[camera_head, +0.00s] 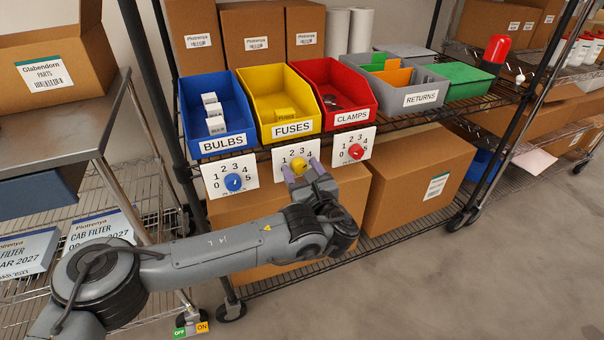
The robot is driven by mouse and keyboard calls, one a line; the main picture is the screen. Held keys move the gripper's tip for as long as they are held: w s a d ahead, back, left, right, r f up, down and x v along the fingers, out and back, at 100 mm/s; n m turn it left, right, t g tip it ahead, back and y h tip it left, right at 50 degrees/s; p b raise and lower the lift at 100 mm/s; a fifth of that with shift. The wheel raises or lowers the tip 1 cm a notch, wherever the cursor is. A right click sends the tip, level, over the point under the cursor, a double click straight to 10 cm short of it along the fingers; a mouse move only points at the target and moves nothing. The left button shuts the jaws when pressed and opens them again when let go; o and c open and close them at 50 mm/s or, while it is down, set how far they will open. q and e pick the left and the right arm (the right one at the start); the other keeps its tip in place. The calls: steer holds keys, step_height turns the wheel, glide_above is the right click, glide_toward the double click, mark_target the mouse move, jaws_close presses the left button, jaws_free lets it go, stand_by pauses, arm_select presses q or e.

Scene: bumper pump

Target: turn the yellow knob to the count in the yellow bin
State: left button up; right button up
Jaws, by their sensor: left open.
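The yellow knob (298,165) sits on a white dial card (283,151) numbered 0 to 5, below the yellow bin (292,129) labelled FUSES. The knob's pointer is too small to read, and the gripper covers the card's lower part. My right gripper is not in view.
The blue BULBS bin (225,142) holds white boxes, above a blue knob (233,182). The red CLAMPS bin (350,117) is above a red knob (356,151). A grey RETURNS bin (420,98) stands to the right. Cardboard boxes (415,180) fill the shelf below.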

arm_select(q)
steer(key=c, duration=1)
steer(key=shift+c, duration=0.2)
